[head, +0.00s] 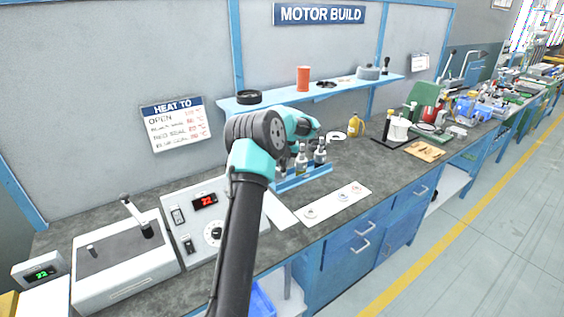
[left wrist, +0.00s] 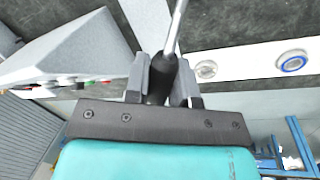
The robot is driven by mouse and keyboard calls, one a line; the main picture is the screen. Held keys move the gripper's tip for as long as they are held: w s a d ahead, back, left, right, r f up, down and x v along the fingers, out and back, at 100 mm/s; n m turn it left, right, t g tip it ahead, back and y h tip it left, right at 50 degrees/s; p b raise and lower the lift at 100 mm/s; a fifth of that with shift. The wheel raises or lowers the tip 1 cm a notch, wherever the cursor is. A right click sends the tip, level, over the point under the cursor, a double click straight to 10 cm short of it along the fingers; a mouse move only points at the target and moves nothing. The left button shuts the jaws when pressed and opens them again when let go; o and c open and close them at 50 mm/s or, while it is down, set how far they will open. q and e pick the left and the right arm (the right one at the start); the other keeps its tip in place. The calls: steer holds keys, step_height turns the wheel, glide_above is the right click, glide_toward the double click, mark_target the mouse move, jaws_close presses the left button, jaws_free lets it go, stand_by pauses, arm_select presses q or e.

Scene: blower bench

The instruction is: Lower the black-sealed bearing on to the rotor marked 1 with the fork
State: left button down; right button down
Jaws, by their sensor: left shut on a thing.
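My left gripper (left wrist: 162,80) is shut on the black handle (left wrist: 158,88) of a tool in the left wrist view. Its metal shaft (left wrist: 176,30) runs up out of the picture, so whether its end is a fork is hidden. In the head view my own wrist covers these jaws. Several upright parts, perhaps the rotors (head: 301,164), stand in a blue rack (head: 305,177) beside my wrist; no number is readable. Small rings lie on a white strip (head: 327,207). The left wrist view shows a plain ring (left wrist: 206,69) and a blue ring (left wrist: 291,60). I cannot tell which bearing is black-sealed. My right gripper is out of view.
A control box with a red display (head: 204,200) and a lever unit (head: 122,262) stand at the left. A blue shelf (head: 330,90) crosses behind the rack. A yellow bottle (head: 355,124) and a white container (head: 397,130) stand farther right.

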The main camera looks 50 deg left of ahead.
arm_select(q)
steer(key=shift+f, duration=2.1)
stand_by(1.5)
steer(key=shift+s+d, duration=0.15)
steer(key=shift+d, duration=0.05)
steer(key=s+d, duration=0.3)
steer(key=d, duration=0.2)
steer(key=shift+s, duration=0.3)
stand_by(1.5)
steer(key=shift+r, duration=0.1)
steer(key=shift+s+d+r, duration=0.2)
steer(key=shift+d+r, duration=0.05)
steer(key=shift+r, duration=0.55)
steer(key=shift+s+d+r, duration=0.15)
steer(key=shift+d+r, duration=0.15)
steer(key=shift+r, duration=0.55)
steer(key=shift+s+d+r, duration=0.2)
steer(key=shift+d+r, duration=0.05)
steer(key=shift+r, duration=0.55)
